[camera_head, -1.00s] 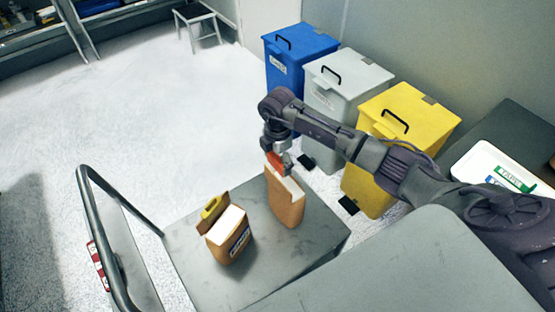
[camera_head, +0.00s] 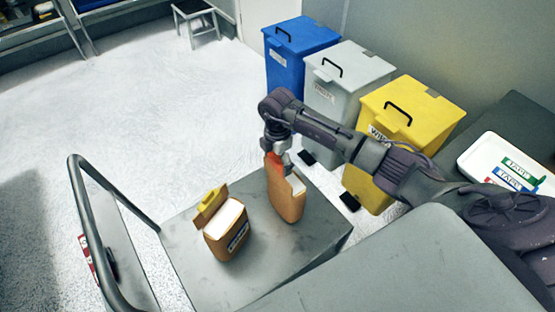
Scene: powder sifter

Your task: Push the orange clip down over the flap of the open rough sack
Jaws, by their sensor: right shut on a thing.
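The open rough sack (camera_head: 284,199) is brown and stands upright on the grey cart top, with its white contents showing at the mouth. The orange clip (camera_head: 273,159) sits at the top of the sack's raised flap at the back left. My right gripper (camera_head: 281,164) comes down from above and is shut on the clip at the flap. The fingers partly hide the clip, so I cannot tell how far it is over the flap. My left gripper is not in view.
A second brown sack (camera_head: 228,235) with a yellow clip (camera_head: 211,200) on its flap stands to the left on the cart (camera_head: 185,262). The cart handle (camera_head: 78,190) rises at left. Blue, grey and yellow bins stand behind. A white tray (camera_head: 475,160) lies at right.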

